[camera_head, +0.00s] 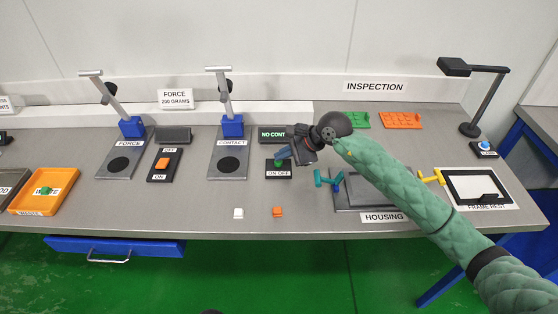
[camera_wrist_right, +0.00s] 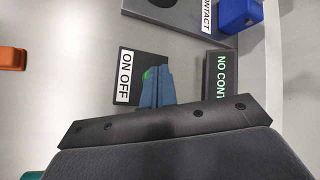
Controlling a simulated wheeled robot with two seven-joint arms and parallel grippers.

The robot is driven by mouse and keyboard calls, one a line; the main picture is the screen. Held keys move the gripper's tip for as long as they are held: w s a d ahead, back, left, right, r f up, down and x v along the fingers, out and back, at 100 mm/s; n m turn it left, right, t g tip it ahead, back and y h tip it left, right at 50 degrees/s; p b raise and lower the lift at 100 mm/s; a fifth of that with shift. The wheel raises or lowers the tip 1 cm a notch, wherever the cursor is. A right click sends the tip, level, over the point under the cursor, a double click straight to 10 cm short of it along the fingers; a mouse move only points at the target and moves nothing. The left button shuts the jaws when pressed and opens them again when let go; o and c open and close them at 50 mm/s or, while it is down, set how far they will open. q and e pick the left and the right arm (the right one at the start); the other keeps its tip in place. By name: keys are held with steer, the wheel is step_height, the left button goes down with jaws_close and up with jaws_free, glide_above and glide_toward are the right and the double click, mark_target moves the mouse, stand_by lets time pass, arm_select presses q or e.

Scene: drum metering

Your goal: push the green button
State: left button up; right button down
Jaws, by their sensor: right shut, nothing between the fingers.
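The green button (camera_head: 278,163) sits on a small black box labelled ON OFF (camera_head: 279,174), right of the CONTACT station. In the right wrist view only a sliver of the green button (camera_wrist_right: 147,74) shows beside the fingertips on its box (camera_wrist_right: 125,92). My right gripper (camera_head: 282,153) is shut and empty, its blue fingers over the button's edge. The fingers (camera_wrist_right: 157,78) hide most of the button. I cannot tell whether they touch it. My left gripper is not in view.
A NO CONT display (camera_head: 272,133) stands behind the button box. The CONTACT stand (camera_head: 229,160) is to its left. The HOUSING fixture (camera_head: 360,203) is to the right.

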mark_target(282, 162)
steer(key=shift+f, duration=0.2)
steer(key=shift+r, duration=0.15)
stand_by(0.3)
steer(key=shift+r+b, duration=0.4)
steer(key=shift+r, duration=0.15)
step_height(282, 162, up, 6)
steer(key=shift+p, duration=0.5)
stand_by(0.6)
